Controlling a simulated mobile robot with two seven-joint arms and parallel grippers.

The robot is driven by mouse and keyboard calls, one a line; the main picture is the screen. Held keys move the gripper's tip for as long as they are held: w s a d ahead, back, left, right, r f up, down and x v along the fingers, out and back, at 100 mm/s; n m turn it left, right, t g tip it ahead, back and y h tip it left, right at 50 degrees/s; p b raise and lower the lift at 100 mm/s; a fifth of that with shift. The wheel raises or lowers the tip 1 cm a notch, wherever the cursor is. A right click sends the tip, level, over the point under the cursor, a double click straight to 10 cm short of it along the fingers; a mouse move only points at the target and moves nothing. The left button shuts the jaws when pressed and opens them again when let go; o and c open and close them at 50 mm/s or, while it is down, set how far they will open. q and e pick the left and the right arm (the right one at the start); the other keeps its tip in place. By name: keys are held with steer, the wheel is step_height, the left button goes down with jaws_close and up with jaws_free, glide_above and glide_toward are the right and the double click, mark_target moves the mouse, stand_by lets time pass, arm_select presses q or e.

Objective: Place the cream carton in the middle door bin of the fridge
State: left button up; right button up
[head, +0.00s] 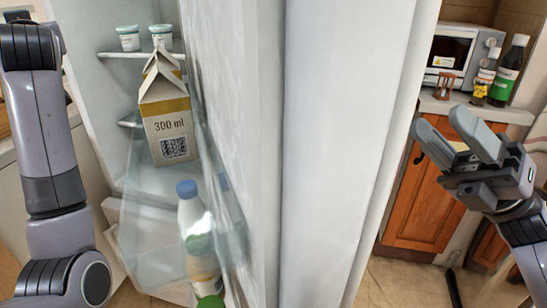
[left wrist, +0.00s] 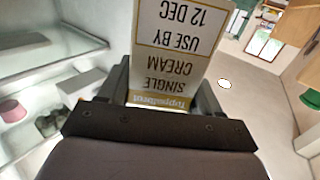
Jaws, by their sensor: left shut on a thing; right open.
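In the left wrist view my left gripper (left wrist: 165,98) is shut on a white cream carton (left wrist: 180,45) with a gold band. Its print, "single cream", is upside down there. In the head view a gabled carton (head: 168,122) marked "300 ml" shows at the fridge door (head: 245,150), behind or above a clear bin (head: 150,205). Another gable top shows just behind it. I cannot tell whether either is the held carton; the left gripper does not show there. My right gripper (head: 463,150) is open and empty, right of the door.
A blue-capped bottle (head: 195,225) shows at the clear bin. A microwave (head: 455,55), dark bottles (head: 507,72) and an hourglass (head: 444,86) stand on the right counter. Fridge shelves (left wrist: 45,50) show left in the wrist view.

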mark_target(397, 160)
steer(key=s+r+n+g+h+b, duration=0.25)
steer(key=s+n+g+h, duration=0.55)
steer(key=n, duration=0.7)
arm_select(q)
steer(key=s+a+r+p, duration=0.1)
steer(key=s+a+r, duration=0.1)
steer(key=r, duration=0.7)
steer(key=s+a+r+p, duration=0.1)
steer(key=s+r, duration=0.3)
steer(key=r, duration=0.6)
steer(key=shift+s+a+p, duration=0.15)
steer(key=shift+a+p, duration=0.25)
steer(key=shift+a, duration=0.05)
arm_select(e)
steer(key=shift+y, duration=0.6)
steer(key=a, duration=0.4)
steer(key=s+a, duration=0.1)
steer(key=a, duration=0.7)
steer(key=shift+s+r, duration=0.1)
steer(key=shift+s, duration=0.05)
arm_select(q)
steer(key=shift+r, duration=0.1)
arm_select(e)
jaws_close()
steer(key=shift+g, duration=0.4)
